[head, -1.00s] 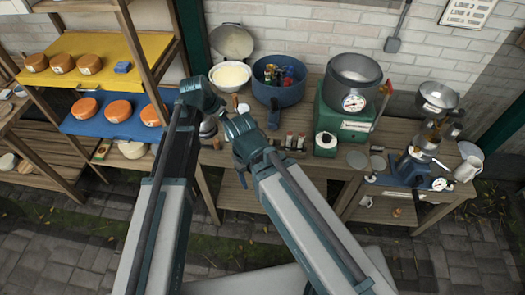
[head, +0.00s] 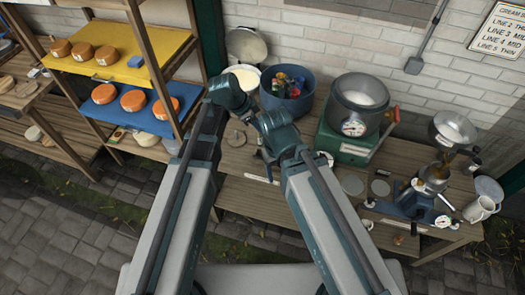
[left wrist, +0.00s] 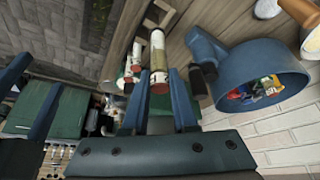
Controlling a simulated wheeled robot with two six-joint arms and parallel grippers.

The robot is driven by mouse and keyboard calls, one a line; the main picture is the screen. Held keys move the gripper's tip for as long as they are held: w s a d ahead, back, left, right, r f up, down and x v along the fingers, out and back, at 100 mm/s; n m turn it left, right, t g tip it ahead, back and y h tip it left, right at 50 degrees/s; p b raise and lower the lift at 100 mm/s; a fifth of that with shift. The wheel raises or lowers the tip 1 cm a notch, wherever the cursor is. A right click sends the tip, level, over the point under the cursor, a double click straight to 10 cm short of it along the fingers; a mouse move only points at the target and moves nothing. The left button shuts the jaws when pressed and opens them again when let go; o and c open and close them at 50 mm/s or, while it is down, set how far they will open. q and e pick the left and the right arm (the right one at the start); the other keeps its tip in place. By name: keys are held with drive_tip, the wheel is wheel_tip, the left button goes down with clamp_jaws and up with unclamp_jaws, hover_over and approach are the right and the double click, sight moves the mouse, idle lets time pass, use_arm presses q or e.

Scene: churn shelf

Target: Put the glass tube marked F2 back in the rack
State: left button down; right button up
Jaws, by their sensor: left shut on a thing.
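My left gripper (left wrist: 158,82) is shut on a glass tube (left wrist: 158,50) with pale and yellowish bands and a red end, in the left wrist view. Its marking cannot be read. A second similar tube (left wrist: 136,55) shows just left of it, apart from my fingers. In the head view my arms reach over the bench, and the held tube cannot be made out there. The rack is not clear in either current view, apparently behind my right arm. The fingers of my right gripper cannot be made out for sure.
On the bench stand a blue tub (head: 275,101) with coloured things, a green scale (head: 340,150) with a metal pot (head: 358,118), and a blue metal device (head: 415,203). Shelves with cheeses on a yellow board (head: 150,68) stand left. Bare bench lies in front (head: 245,205).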

sight(260, 144)
use_arm(q)
drive_tip(key=shift+f+b, duration=4.4)
drive_tip(key=shift+f, duration=0.3)
drive_tip(key=shift+f, duration=0.1)
drive_tip(key=shift+f, duration=0.15)
drive_tip(key=c, duration=0.7)
unclamp_jaws()
